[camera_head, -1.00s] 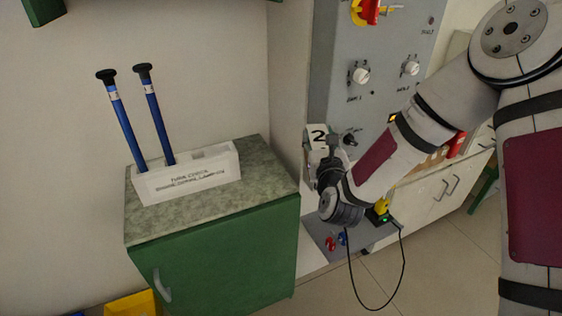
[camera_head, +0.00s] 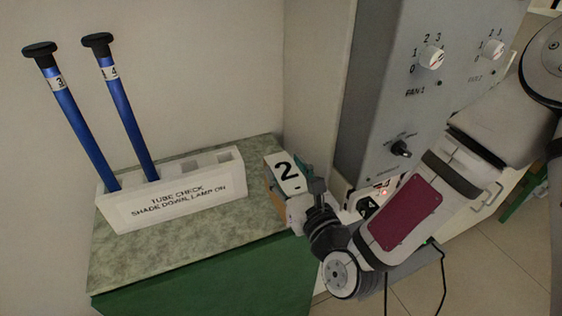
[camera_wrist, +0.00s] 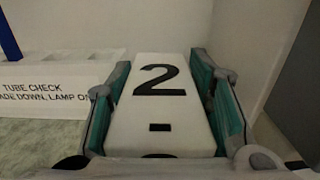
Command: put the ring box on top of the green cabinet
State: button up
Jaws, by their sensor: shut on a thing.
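The ring box, a box with a white top marked 2 (camera_head: 286,170) and a brown side, is at the right edge of the green cabinet's (camera_head: 210,285) speckled top. My gripper (camera_head: 296,190) is shut on it from the right. In the wrist view the ring box (camera_wrist: 158,105) sits between the two green-padded fingers (camera_wrist: 160,100), its top roughly level. I cannot tell whether its underside touches the cabinet top. Its lower part is partly hidden by my gripper.
A white rack (camera_head: 175,190) labelled TUBE CHECK stands on the cabinet top, holding two blue rods (camera_head: 80,125) with black caps on its left. The cabinet top before the rack is clear. A grey control panel (camera_head: 425,100) with knobs stands close on the right.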

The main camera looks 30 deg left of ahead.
aim_at(282, 165)
jog(key=b, duration=0.1)
jog(key=w+b, duration=0.1)
jog(key=b, duration=0.1)
jog(key=shift+a+f, duration=0.1)
jog(key=shift+a, duration=0.2)
jog(key=shift+a+b, duration=0.1)
jog(key=shift+b, duration=0.55)
jog(key=b, duration=0.3)
jog(key=shift+a+f, duration=0.15)
jog(key=shift+f, duration=0.1)
jog(key=w+a+b, duration=0.1)
jog(key=w+b, duration=0.1)
jog(key=b, duration=0.2)
jog(key=shift+a+f, duration=0.1)
jog(key=shift+a, duration=0.05)
jog(key=shift+w+a+f+b, duration=0.4)
jog(key=shift+w+a+f, duration=0.35)
jog(key=shift+w, duration=0.3)
jog(key=shift+w+a+f+b, duration=0.4)
jog(key=shift+w+a+f, duration=0.15)
jog(key=shift+w+a, duration=0.45)
jog(key=shift+w+a+f+b, duration=0.4)
jog(key=shift+w+a+f, duration=0.3)
jog(key=shift+w, duration=0.45)
jog(key=o, duration=1.3)
jog(key=shift+f, duration=0.1)
